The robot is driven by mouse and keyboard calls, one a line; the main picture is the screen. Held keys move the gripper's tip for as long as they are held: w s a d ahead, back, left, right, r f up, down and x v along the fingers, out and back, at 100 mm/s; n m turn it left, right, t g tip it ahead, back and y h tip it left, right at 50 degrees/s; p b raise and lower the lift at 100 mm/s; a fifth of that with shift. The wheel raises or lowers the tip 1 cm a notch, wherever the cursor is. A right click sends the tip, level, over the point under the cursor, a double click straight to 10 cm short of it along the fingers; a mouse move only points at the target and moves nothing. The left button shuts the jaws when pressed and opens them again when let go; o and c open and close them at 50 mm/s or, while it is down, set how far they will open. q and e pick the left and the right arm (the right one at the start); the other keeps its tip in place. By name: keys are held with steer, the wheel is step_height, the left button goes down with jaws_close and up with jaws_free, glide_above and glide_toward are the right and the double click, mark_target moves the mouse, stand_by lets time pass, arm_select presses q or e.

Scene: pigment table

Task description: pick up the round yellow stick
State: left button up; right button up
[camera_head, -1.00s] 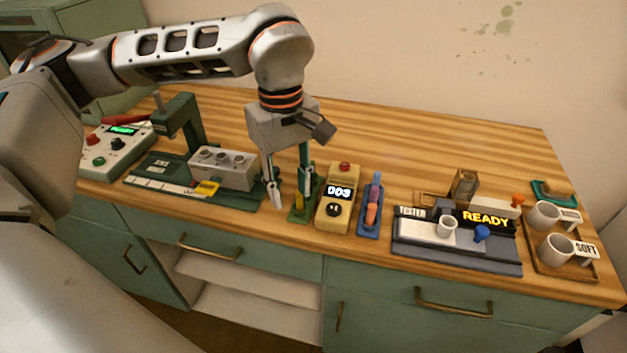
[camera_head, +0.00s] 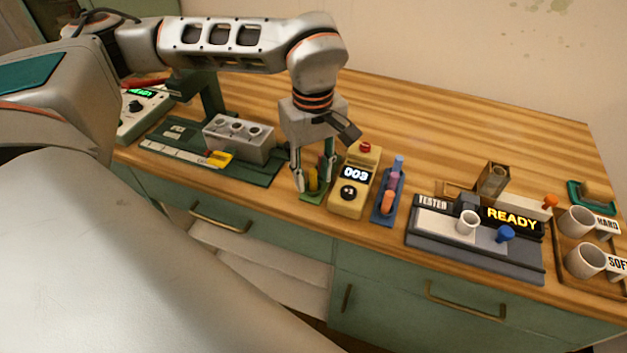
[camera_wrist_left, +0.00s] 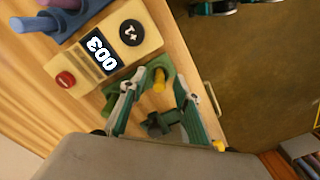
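The round yellow stick (camera_head: 313,182) stands upright in a small green holder (camera_head: 312,197) near the table's front edge. In the left wrist view the stick (camera_wrist_left: 159,80) shows end-on on the green holder (camera_wrist_left: 163,66). My left gripper (camera_head: 313,184) is open and points down, with one finger on each side of the stick. In the left wrist view the gripper (camera_wrist_left: 157,88) shows gaps between the stick and both fingers. The fingers partly hide the holder.
The yellow counter box (camera_head: 352,182), reading 003, stands just right of the holder, followed by a blue rack (camera_head: 386,209) with colored sticks. Left is a green board (camera_head: 260,175) with a grey block (camera_head: 238,138). The READY tester (camera_head: 470,249) stands farther right. The back of the table is clear.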

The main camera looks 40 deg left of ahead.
arm_select(q)
steer(key=shift+f, duration=0.15)
jaws_close()
